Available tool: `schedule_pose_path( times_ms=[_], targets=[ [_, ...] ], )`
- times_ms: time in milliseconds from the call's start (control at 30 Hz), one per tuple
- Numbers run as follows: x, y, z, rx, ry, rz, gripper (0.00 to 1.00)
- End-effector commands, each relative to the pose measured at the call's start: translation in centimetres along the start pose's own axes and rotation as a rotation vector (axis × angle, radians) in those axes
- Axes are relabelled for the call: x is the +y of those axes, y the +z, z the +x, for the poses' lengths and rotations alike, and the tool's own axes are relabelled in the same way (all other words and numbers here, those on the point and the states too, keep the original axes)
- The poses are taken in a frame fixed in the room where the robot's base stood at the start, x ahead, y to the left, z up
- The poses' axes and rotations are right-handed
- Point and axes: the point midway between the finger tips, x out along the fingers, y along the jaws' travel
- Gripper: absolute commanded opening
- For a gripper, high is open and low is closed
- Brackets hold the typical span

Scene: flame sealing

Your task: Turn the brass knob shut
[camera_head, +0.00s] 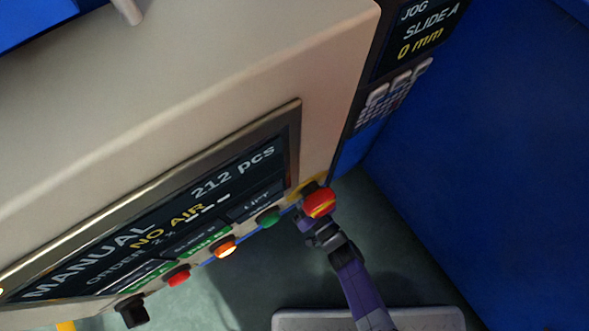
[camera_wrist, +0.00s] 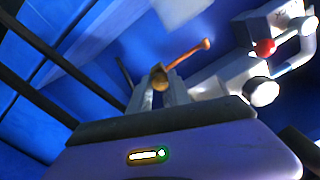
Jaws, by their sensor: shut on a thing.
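The brass knob (camera_wrist: 188,56) shows in the wrist view as a brass bar with rounded ends, tilted up to the right. My gripper (camera_wrist: 160,86) is shut on its near end, with one pale finger on each side. The rest of the bar sticks out past the fingertips. In the head view my purple arm reaches up below the panel's right corner, close to a red mushroom button. The knob cannot be made out there, and the fingertips are hard to see.
A cream machine cabinet with a display (camera_head: 160,215) reading MANUAL and NO AIR fills the left of the head view. A red mushroom button (camera_head: 320,204) and several coloured buttons line its lower edge. White fittings (camera_wrist: 262,90) stand right of the fingers. A blue wall (camera_head: 480,170) is at right.

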Motion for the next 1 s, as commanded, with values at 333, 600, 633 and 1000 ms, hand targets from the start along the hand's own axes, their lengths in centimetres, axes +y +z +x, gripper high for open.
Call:
schedule_pose_path(
  times_ms=[333, 600, 633, 1000],
  targets=[
    [-0.16, 0.00, -0.08, -0.004, 0.001, 0.330, 0.00],
    [-0.13, 0.03, -0.11, -0.003, 0.002, 0.587, 0.00],
    [-0.11, 0.04, -0.13, -0.003, 0.003, 0.616, 0.00],
    [-0.12, 0.06, -0.13, -0.002, 0.002, 0.911, 0.00]
  ],
)
